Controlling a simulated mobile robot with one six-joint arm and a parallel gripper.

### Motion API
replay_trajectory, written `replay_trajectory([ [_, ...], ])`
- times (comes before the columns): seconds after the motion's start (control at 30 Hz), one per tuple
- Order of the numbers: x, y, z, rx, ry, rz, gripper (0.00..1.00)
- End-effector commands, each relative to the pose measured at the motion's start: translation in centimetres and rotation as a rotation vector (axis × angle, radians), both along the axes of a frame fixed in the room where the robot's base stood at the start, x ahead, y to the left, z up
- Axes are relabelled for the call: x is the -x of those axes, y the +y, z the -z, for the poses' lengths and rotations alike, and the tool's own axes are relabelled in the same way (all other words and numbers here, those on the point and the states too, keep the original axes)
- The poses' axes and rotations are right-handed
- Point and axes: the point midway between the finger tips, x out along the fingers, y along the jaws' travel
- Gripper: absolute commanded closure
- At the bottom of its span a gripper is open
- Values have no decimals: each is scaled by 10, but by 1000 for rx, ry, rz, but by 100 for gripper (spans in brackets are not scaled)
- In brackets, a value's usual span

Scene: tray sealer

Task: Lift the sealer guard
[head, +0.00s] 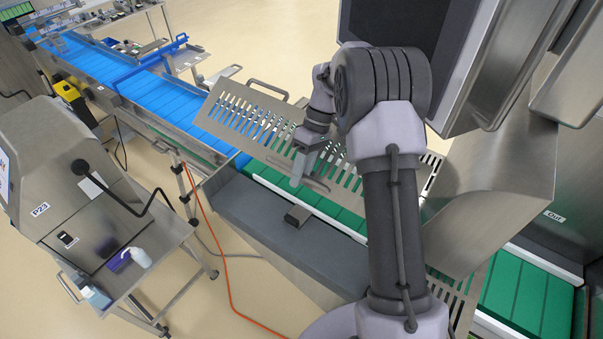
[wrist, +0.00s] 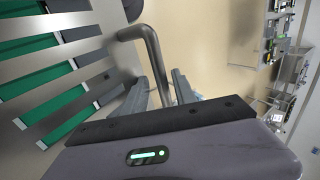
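The sealer guard (head: 237,108) is a slotted metal panel over the green belt in the head view. It is tilted, with its near edge raised clear of the front rail, and the belt shows below that edge. My gripper (head: 297,172) is at the handle on the guard's near side. The slotted panel (wrist: 112,80) lies to the left there. My arm hides the guard's right part in the head view.
A blue conveyor (head: 165,98) runs off to the upper left. A dark front rail (head: 260,210) with a small block (head: 297,215) borders the belt. A screen housing (head: 410,30) stands close behind my arm. A machine on a cart (head: 95,200) stands left, with an orange cable (head: 225,270) on the floor.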

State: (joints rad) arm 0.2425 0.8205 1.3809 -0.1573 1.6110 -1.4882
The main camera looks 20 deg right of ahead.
Motion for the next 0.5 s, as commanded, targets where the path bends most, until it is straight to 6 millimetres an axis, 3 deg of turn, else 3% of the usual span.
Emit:
replay_trajectory([
  [0.33, -2, -2, -3, 0, -1, 0, 64],
  [0.5, -12, -16, -34, 2, -4, 1, 64],
])
